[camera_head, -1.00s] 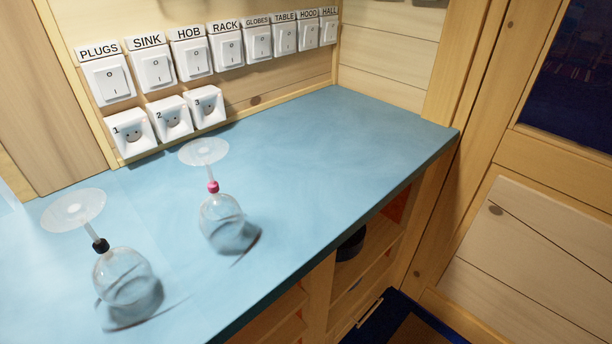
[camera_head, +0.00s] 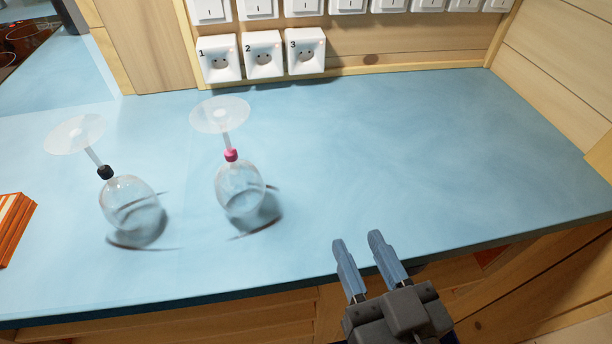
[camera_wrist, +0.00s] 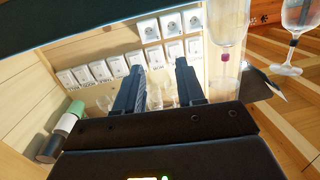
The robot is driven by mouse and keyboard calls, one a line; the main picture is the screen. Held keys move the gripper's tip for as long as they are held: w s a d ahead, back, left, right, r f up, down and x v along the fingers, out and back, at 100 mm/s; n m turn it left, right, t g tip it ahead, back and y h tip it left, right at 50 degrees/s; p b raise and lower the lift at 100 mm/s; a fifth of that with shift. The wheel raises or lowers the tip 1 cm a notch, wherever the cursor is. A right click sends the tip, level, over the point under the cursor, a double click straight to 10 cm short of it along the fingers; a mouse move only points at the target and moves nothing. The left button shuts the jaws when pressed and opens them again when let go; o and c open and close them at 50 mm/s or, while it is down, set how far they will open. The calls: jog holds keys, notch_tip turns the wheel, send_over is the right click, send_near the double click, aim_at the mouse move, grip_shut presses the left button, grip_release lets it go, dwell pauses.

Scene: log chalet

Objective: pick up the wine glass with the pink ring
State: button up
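The wine glass with the pink ring (camera_head: 240,188) stands upside down on the blue counter, bowl down and foot up. Its pink ring (camera_head: 231,155) is on the stem. A second upside-down glass with a black ring (camera_head: 130,205) stands to its left. My gripper (camera_head: 358,240) is open and empty near the counter's front edge, right of the pink-ringed glass and nearer the front, apart from it. The wrist view looks inverted; there the pink-ringed glass (camera_wrist: 229,25) is upper right of my open fingers, with the other glass (camera_wrist: 297,15) farther right.
The blue counter (camera_head: 420,150) is clear to the right of the glasses. Numbered sockets (camera_head: 263,53) and switches line the back wall. An orange slatted object (camera_head: 14,225) lies at the left edge. Dark and green cylinders (camera_wrist: 62,125) show in the wrist view.

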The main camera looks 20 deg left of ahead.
aim_at(226, 140)
jog(key=w+a+r+n+g+y, duration=0.1)
jog(key=a+r, duration=0.2)
jog(key=a, duration=0.3)
jog(key=w+a+r+n+g+y+p, duration=0.1)
jog(key=w+a+r+y, duration=0.1)
jog(key=a, duration=0.5)
jog(key=w+a+r+n+g+y, duration=0.1)
jog(key=w+a+r, duration=0.1)
jog(key=a+r, duration=0.2)
jog(key=shift+a+n+p, duration=0.3)
jog(key=shift+a+n, duration=0.1)
jog(key=shift+a, duration=1.3)
jog(key=shift+w+a+f, duration=0.1)
jog(key=shift+w+a, duration=0.15)
grip_shut()
